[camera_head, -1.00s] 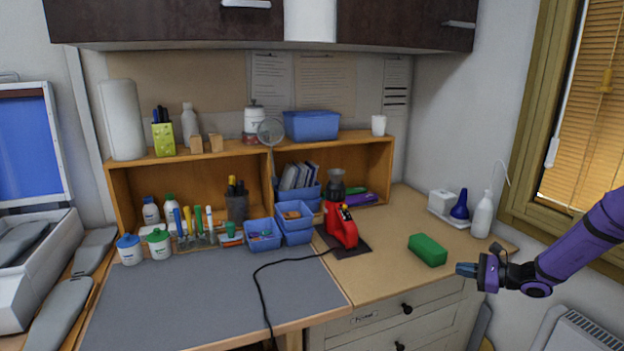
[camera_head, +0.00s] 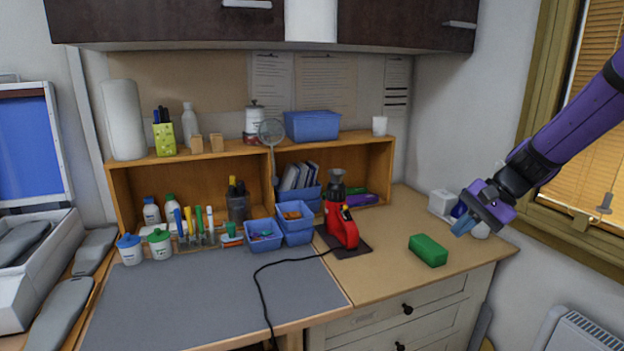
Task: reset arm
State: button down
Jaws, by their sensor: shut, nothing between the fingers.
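My gripper (camera_head: 459,230) is at the end of the purple arm at the right of the view. It points down and to the left, and its blue fingers are shut with nothing in them. It is raised above the right end of the wooden worktop (camera_head: 385,265), up and to the right of a green block (camera_head: 428,250) and apart from it.
A red device (camera_head: 341,226) stands on a dark mat, its black cable running across the grey mat (camera_head: 200,300). Blue bins (camera_head: 295,224) and a wooden shelf (camera_head: 235,160) stand behind. The window frame (camera_head: 535,130) is close to my arm. Dark cabinets (camera_head: 400,25) hang overhead.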

jog(key=s+r+n+t+h, duration=0.2)
jog(key=s+r, duration=0.3)
jog(key=s, duration=0.7)
jog(key=s+r+n+t+h, duration=0.2)
jog(key=s+r+n+h, duration=0.3)
jog(key=s, duration=0.8)
jog(key=shift+r, duration=0.55)
jog(key=shift+s+d, duration=0.1)
